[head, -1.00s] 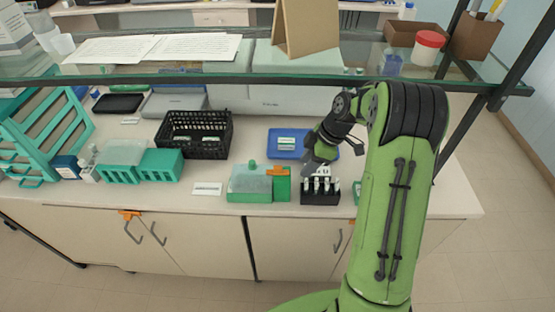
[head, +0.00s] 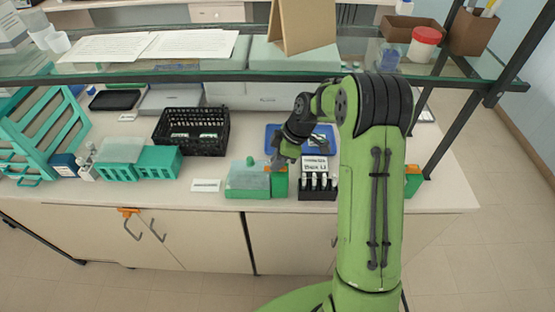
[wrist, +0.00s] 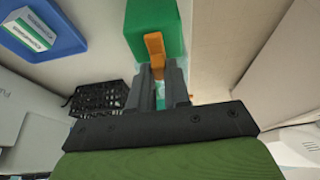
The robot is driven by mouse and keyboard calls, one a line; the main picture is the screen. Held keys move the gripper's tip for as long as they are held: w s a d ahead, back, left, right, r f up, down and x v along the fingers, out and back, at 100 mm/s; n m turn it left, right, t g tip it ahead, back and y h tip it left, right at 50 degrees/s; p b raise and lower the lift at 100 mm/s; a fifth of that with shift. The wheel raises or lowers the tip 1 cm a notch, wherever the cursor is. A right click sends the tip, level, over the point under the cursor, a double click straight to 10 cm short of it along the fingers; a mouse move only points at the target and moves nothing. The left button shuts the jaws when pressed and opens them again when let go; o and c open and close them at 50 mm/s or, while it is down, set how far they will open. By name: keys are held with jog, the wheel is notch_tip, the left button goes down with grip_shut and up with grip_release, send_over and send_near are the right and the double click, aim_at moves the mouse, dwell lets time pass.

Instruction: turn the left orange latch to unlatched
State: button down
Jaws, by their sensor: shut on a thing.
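The left orange latch (wrist: 153,45) sits on a green block (wrist: 140,15) in the wrist view. My gripper (wrist: 158,75) is shut on the free end of this latch, which lies between the two grey fingertips. In the head view my gripper (head: 279,161) is at the top of the green block (head: 280,186), beside a pale green box (head: 246,186). There the fingers and wrist hide most of the latch. Another orange latch (head: 412,168) shows on a green block to the right of my arm.
A black rack (head: 317,191) with several white-topped items stands just right of the block. A blue tray (head: 322,145) and a black basket (head: 191,132) lie behind. A glass shelf (head: 200,78) crosses above the bench. A white label (head: 205,185) lies at left.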

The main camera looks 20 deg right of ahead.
jog(key=shift+f+m+b, duration=0.1)
jog(key=shift+m+b, duration=0.2)
jog(key=shift+b, duration=0.1)
jog(key=m+t+h+b, duration=0.1)
jog(key=m+b, duration=0.2)
jog(key=shift+s+m, duration=0.1)
jog(key=shift+m, duration=0.3)
jog(key=m+b, duration=0.1)
jog(key=m, duration=0.1)
jog(key=m+t+h+b, duration=0.1)
jog(key=m, duration=0.1)
jog(key=shift+s+a+m+t+b, duration=0.1)
jog(key=shift+a+m+t+b, duration=0.05)
jog(key=shift+m+t+b, duration=0.2)
jog(key=m+h, duration=0.1)
jog(key=m, duration=0.1)
jog(key=m+h+b, duration=0.1)
jog(key=m, duration=0.1)
jog(key=shift+a+t, duration=0.15)
jog(key=shift+t, duration=0.1)
jog(key=shift+m+h+b, duration=0.5)
jog(key=shift+m+h, duration=0.4)
jog(key=shift+m, duration=1.45)
jog(key=c, duration=1.1)
grip_release()
